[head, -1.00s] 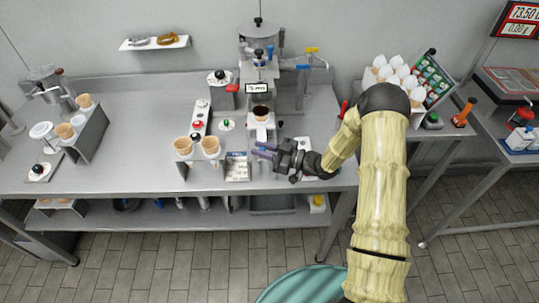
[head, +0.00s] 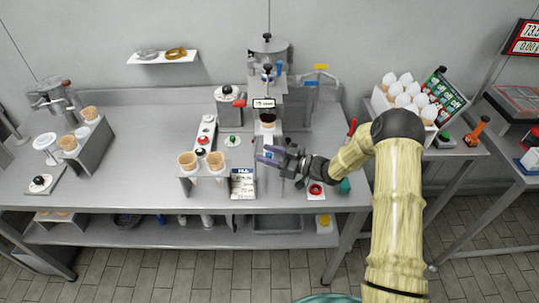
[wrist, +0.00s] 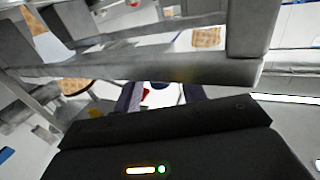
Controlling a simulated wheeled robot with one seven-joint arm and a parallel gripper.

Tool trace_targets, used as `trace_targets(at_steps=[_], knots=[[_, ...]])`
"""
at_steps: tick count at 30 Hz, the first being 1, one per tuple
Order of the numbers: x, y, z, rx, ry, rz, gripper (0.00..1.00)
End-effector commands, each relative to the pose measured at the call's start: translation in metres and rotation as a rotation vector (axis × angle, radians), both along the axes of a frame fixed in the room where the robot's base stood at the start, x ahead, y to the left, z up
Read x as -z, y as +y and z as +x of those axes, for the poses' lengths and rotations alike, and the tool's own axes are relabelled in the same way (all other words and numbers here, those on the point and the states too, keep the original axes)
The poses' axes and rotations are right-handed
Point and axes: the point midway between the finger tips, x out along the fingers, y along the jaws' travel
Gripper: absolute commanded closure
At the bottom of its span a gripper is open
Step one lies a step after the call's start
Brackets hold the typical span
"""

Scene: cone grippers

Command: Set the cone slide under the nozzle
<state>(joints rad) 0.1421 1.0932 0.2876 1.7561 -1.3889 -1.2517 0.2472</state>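A dispensing machine (head: 268,52) stands at the back of the steel table, with a label plate on its front. Its nozzle is too small to make out behind the plate. A pale metal strip, seemingly the cone slide (head: 268,142), runs forward from below this cone. My gripper (head: 262,155) is at the front end of this strip, pointing left, with its fingers apart. Whether it touches the strip I cannot tell. In the wrist view the fingers (wrist: 160,95) are apart, partly hidden behind a grey bar.
A stand with two cones (head: 201,165) and a printed card (head: 242,183) lie left of my gripper. A red ring-shaped item (head: 316,190) sits near the table front below my wrist. A box of white cones (head: 405,100) stands at the right.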

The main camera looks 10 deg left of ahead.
Motion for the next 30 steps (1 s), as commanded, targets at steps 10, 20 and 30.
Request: trace_targets(at_steps=[10,20,30], knots=[[0.0,-0.002,-0.001,-0.001,-0.001,0.002,0.59],[0.002,-0.047,-0.012,0.002,-0.001,0.001,0.59],[0.002,-0.113,-0.031,0.003,-0.002,0.002,0.59]])
